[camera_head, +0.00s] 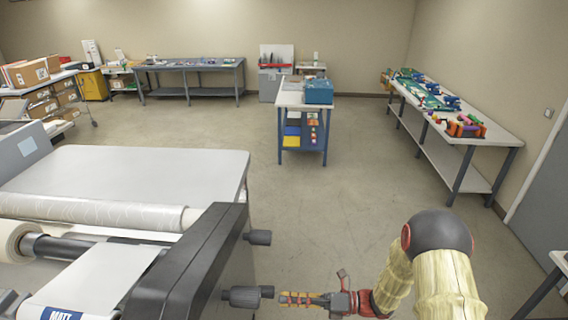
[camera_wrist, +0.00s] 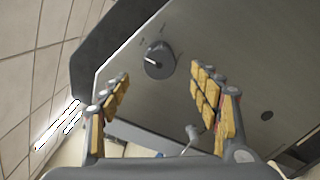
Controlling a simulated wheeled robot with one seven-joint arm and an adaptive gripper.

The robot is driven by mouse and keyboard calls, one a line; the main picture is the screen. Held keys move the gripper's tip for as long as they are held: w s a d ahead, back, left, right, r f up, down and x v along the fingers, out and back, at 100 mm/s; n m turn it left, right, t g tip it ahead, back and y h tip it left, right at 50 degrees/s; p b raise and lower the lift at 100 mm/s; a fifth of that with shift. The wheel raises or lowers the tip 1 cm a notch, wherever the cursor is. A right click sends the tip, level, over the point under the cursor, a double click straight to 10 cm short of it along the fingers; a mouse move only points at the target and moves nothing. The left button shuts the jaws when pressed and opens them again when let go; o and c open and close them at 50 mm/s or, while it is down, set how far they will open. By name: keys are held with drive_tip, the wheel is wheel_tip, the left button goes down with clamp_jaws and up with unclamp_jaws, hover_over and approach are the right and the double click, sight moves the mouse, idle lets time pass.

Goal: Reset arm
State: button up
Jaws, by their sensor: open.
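My gripper (camera_head: 288,298) is in the lower middle of the head view, its padded fingers pointing left at the side of the laminator (camera_head: 190,262). A dark lower knob (camera_head: 246,296) sticks out of that side just beyond the fingertips. In the wrist view my gripper (camera_wrist: 160,84) is open, with yellow-padded fingers apart on either side. A round dark knob (camera_wrist: 158,60) on a grey panel (camera_wrist: 240,50) shows between and beyond the fingertips. Nothing is held between the fingers.
A second knob (camera_head: 257,237) sits higher on the laminator's side. A film roll (camera_head: 95,211) lies across the machine. A blue-framed cart (camera_head: 290,99) stands ahead, and a long workbench (camera_head: 480,131) runs along the right wall. The floor (camera_head: 350,190) between is clear.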

drive_tip(key=s+d+f+n+g+h+b, duration=0.2)
drive_tip(key=s+d+f+n+g+h, duration=0.15)
drive_tip(key=s+n, duration=0.4)
drive_tip(key=s+d+f+n+g+h+b, duration=0.1)
drive_tip(key=s+d+f+n+g+h, duration=0.15)
drive_tip(key=s+n+h, duration=0.4)
drive_tip(key=s+d+r+n+t+h+b, duration=0.2)
drive_tip(key=s+d+n+t+h+b, duration=0.1)
drive_tip(key=n+b, duration=0.5)
drive_tip(key=s+d+r+n+t+h+b, duration=0.3)
drive_tip(key=d+n+t+h+b, duration=0.2)
drive_tip(key=b, duration=0.8)
drive_tip(key=d+n+t, duration=0.2)
drive_tip(key=d+n, duration=0.1)
drive_tip(key=shift+d+r+n, duration=0.15)
drive_tip(key=shift+r+n, duration=0.15)
drive_tip(key=shift+r, duration=0.05)
drive_tip(key=shift+s, duration=0.1)
